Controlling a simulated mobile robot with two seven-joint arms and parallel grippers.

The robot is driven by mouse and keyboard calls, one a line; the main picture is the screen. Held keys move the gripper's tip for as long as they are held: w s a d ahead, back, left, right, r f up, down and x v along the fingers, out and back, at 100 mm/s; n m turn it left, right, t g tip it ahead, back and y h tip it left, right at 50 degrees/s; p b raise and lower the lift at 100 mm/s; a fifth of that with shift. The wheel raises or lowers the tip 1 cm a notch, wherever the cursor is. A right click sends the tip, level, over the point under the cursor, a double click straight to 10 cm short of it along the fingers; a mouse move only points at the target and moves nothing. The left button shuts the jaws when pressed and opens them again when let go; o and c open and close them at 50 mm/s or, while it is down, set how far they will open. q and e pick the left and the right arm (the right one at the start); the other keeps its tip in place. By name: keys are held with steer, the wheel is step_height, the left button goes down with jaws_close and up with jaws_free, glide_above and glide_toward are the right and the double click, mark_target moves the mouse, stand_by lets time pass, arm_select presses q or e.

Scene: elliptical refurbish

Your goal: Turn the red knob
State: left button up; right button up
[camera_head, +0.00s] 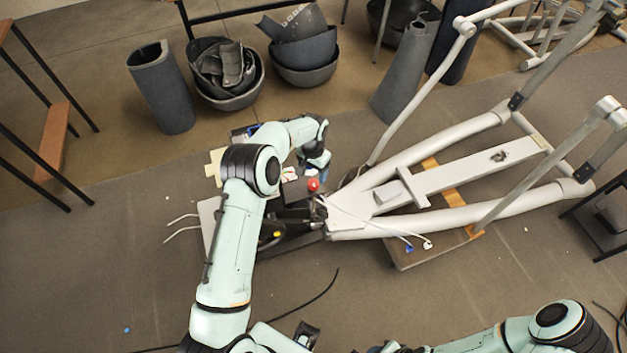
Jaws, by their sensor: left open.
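The red knob (313,184) is a small round red ball on the dark mechanism of the elliptical trainer (465,180). My left arm reaches up from the bottom and bends over to the right. Its gripper (318,171) points down just above the red knob in the picture. The left gripper is open, and its fingers are small and partly hidden. I cannot tell whether they touch the knob. My right arm shows along the bottom right edge, and I cannot make out its gripper.
White cables with small plugs (427,244) lie over the trainer's frame. Grey bowls (225,75) and a tall grey tube (162,87) stand behind. A black cable (310,303) lies on the floor in front, which is mostly clear.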

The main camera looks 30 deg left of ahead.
mark_target(313, 183)
arm_select(q)
step_height(313, 183, down, 6)
steer(key=shift+r, duration=0.1)
steer(key=c, duration=1.1)
